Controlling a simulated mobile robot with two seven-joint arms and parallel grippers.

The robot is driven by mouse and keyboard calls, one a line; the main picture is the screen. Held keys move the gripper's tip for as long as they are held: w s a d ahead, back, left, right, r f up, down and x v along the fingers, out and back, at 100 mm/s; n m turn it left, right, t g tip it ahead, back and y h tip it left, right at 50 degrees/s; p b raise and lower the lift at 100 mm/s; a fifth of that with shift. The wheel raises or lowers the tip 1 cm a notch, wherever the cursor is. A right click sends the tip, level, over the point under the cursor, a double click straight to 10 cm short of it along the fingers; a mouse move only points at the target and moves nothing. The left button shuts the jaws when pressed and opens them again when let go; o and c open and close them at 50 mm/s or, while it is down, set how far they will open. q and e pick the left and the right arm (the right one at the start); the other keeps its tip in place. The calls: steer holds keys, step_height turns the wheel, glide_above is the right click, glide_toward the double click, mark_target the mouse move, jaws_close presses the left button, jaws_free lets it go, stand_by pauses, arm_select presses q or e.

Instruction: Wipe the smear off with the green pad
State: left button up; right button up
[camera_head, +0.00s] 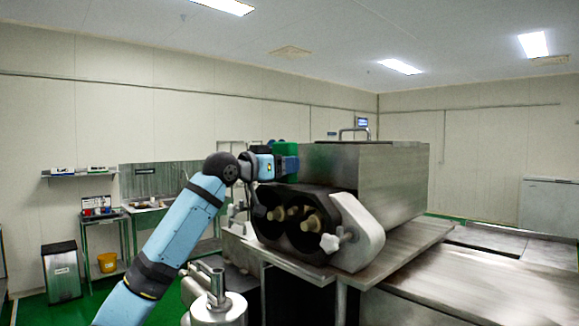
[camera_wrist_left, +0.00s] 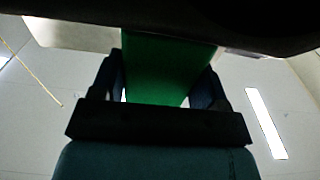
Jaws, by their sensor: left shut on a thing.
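The green pad (camera_head: 286,149) is at the end of my left arm, against or very close to the near left side of the steel machine hopper (camera_head: 370,170). My left gripper (camera_head: 290,163) is shut on it. In the left wrist view the green pad (camera_wrist_left: 168,68) sits between the two dark fingers of my left gripper (camera_wrist_left: 165,85), and its far end meets a dark surface. I cannot make out the smear in either view; whether the pad covers it cannot be told. My right gripper is not in view.
Below the gripper is the machine's dark front with two brass-coloured parts (camera_head: 310,222) and a grey side cover (camera_head: 358,232). A steel table (camera_head: 470,285) spreads to the right.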

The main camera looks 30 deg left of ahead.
arm_select(q)
steer(key=shift+s+a, duration=0.15)
steer(key=shift+s, duration=0.3)
steer(key=v, duration=0.3)
steer(key=shift+b, duration=0.4)
stand_by(0.4)
